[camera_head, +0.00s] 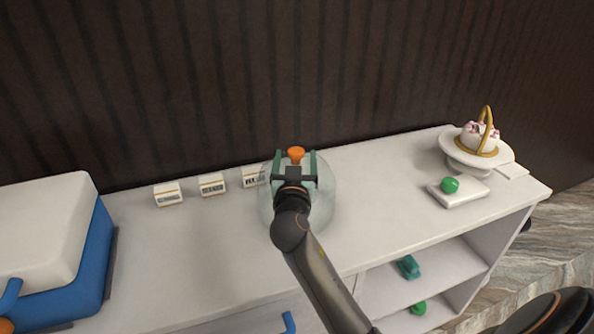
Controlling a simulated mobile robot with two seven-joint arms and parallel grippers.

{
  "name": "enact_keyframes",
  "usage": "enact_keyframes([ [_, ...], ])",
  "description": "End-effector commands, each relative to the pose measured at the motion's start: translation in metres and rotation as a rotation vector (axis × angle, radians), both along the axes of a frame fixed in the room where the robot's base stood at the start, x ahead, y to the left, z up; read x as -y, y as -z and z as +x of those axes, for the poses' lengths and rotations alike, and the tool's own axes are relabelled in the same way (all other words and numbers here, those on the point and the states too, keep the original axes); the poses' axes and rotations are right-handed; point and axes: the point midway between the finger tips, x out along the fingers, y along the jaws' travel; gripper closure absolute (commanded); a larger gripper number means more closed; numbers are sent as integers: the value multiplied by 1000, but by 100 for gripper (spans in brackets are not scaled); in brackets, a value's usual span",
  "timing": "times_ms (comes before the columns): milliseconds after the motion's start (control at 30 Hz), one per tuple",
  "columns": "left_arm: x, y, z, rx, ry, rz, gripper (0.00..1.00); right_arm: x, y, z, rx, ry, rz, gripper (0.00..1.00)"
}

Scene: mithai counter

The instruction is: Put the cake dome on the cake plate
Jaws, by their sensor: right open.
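The clear glass cake dome (326,207) stands on the white counter near the middle, with an orange knob (296,154) on top. My right gripper (296,160) is over the dome, its two green fingers open on either side of the knob. Whether they touch the knob cannot be told. The gripper and arm hide part of the dome. The white cake plate (449,144) stands at the counter's far right end. My left gripper is not in view.
Several small label cards, one a white card (168,194), stand left of the dome. A blue and white box (45,240) fills the left end. A white block (460,197) with a green ball (450,185) lies before the plate. Counter between dome and plate is clear.

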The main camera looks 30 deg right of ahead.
Motion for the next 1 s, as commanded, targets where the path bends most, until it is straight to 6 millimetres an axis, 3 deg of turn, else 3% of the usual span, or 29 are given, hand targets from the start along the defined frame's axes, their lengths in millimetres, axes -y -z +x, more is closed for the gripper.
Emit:
enact_keyframes([
  [367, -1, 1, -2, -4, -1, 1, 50, -1, 0, -1, -1, 2, -1, 21],
  [1000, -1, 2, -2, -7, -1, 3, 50, -1, 0, -1, -1, 2, -1, 93],
])
